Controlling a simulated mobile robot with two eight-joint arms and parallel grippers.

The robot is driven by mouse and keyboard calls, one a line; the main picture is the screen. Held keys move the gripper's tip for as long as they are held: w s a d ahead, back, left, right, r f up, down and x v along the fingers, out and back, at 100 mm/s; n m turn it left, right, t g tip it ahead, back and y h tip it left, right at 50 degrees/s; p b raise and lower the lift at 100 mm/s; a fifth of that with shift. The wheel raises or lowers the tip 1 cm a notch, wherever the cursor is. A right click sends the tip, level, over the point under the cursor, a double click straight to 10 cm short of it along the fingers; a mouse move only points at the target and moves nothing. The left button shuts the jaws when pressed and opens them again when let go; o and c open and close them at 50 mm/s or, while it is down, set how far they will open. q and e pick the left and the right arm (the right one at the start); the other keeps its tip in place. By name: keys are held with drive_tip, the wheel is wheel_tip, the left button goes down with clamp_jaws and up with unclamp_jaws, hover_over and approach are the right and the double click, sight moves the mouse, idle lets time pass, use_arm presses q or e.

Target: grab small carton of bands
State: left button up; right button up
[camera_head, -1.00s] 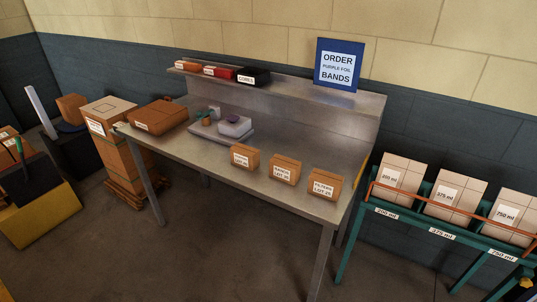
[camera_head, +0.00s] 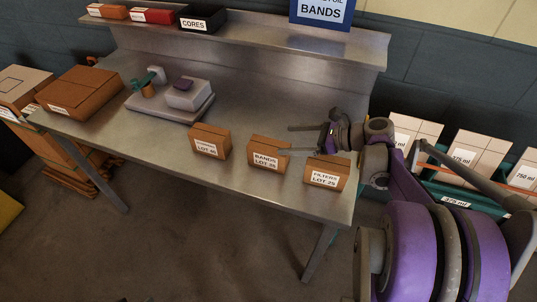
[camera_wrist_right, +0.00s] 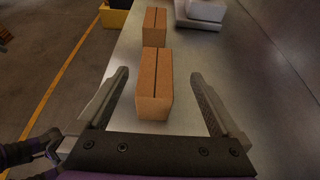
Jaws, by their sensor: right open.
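The small carton marked BANDS (camera_head: 265,156) is the middle one of three brown cartons along the table's front edge. My right gripper (camera_head: 285,141) comes in from the right, its fingers open and pointing left, by the right end of this carton. In the right wrist view a brown carton (camera_wrist_right: 154,85), apparently the bands carton, lies ahead between the open fingers (camera_wrist_right: 160,73), with a gap on each side. Its label is hidden there. I see no contact. My left gripper is not in view.
The FILTERS carton (camera_head: 327,172) stands just below my right gripper. Another small carton (camera_head: 209,142) stands left of the bands carton; it also shows farther off in the wrist view (camera_wrist_right: 154,23). A grey scale (camera_head: 172,103) and a larger brown box (camera_head: 80,92) are farther left.

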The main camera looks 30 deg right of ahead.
sight(261, 143)
drive_tip(key=x, duration=0.3)
drive_tip(key=shift+w+a+f, duration=0.1)
drive_tip(key=shift+a, duration=0.35)
drive_tip(key=x, duration=0.5)
drive_tip(key=shift+w+a+f, duration=0.15)
drive_tip(key=shift+w+f, duration=0.05)
drive_tip(key=shift+f, duration=0.25)
drive_tip(key=c, duration=1.6)
